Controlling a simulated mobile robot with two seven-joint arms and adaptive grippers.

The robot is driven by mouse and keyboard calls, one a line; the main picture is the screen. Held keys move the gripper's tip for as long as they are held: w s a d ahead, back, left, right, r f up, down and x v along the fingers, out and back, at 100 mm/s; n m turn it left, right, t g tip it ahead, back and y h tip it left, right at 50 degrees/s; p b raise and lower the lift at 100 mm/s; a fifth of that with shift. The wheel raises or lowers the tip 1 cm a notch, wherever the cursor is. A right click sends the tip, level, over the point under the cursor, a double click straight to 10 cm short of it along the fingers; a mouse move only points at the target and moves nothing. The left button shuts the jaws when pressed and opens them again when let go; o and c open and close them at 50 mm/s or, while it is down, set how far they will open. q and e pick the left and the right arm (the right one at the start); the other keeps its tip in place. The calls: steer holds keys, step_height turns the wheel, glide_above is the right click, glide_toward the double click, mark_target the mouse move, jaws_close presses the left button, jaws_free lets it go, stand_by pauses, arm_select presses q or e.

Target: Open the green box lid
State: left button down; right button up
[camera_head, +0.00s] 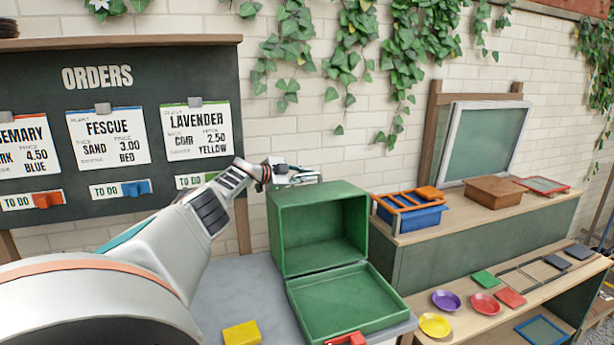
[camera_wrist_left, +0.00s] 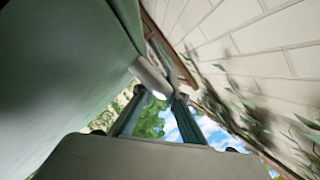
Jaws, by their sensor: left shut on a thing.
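The green box (camera_head: 345,304) stands on the grey table with its lid (camera_head: 322,226) swung up at the back, so both hollow insides face me. A red latch (camera_head: 346,339) sits at the box's front edge. My left gripper (camera_head: 296,178) is at the raised lid's top edge, partly hidden behind it. In the left wrist view the lid's green outer face (camera_wrist_left: 62,75) fills the left side, and the fingers (camera_wrist_left: 160,105) close around a pale bar (camera_wrist_left: 150,76), which appears to be the lid's handle. My right gripper is out of view.
A yellow block (camera_head: 241,333) lies on the table left of the box. The orders board (camera_head: 110,110) and ivy-hung brick wall are behind. At right, a bench (camera_head: 470,230) carries a blue bin (camera_head: 410,214) and brown box (camera_head: 494,191); coloured saucers lie on a lower shelf.

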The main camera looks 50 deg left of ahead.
arm_select(q)
steer(key=c, duration=2)
jaws_free()
steer(key=shift+w+d, duration=0.1)
steer(key=shift+c, duration=0.2)
steer(key=shift+s, duration=0.2)
steer(key=shift+s+a, duration=0.3)
steer(key=shift+s, duration=0.35)
steer(key=shift+s+d+r, duration=0.1)
steer(key=shift+s+r, duration=0.2)
steer(key=shift+s, duration=0.2)
steer(key=v, duration=0.3)
steer(key=shift+s, duration=0.3)
steer(key=shift+s+r, duration=0.25)
steer(key=shift+s, duration=0.3)
steer(key=shift+r, duration=0.1)
